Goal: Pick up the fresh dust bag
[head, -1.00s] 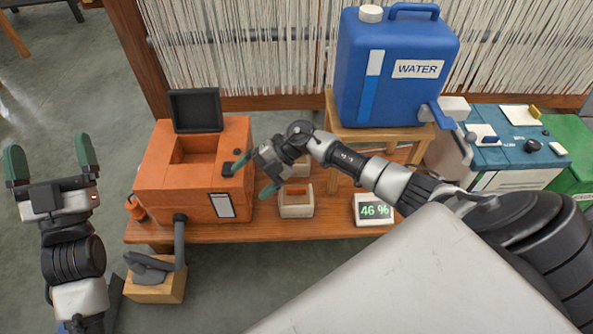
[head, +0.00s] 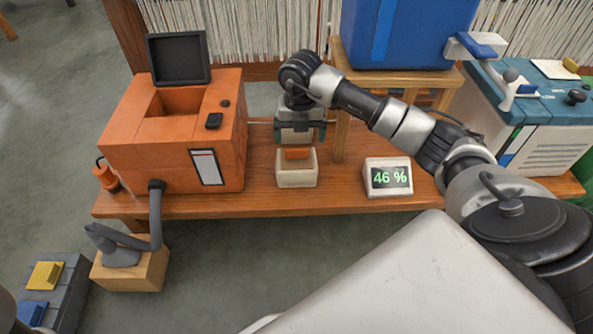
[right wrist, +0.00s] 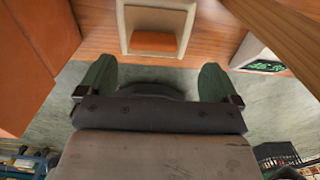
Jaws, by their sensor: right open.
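A small cream box (head: 297,179) with an orange piece (head: 297,153) in its top stands on the wooden bench. I cannot tell for certain whether the orange piece or the whole is the fresh dust bag. In the right wrist view the cream box (right wrist: 128,28) and orange piece (right wrist: 155,42) lie just beyond the fingertips. My right gripper (head: 300,136) is open and empty, just behind and above the box in the head view. Its green fingers (right wrist: 155,75) are spread apart in the right wrist view. The orange machine (head: 150,155) has its dark lid up and an open compartment.
A display reading 46 % (head: 388,178) stands right of the box. A wooden stand (head: 400,80) with a blue water tank (head: 415,35) is close to my right arm. A grey hose (head: 155,220) hangs at the machine's front. Bare bench (head: 335,183) lies between box and display.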

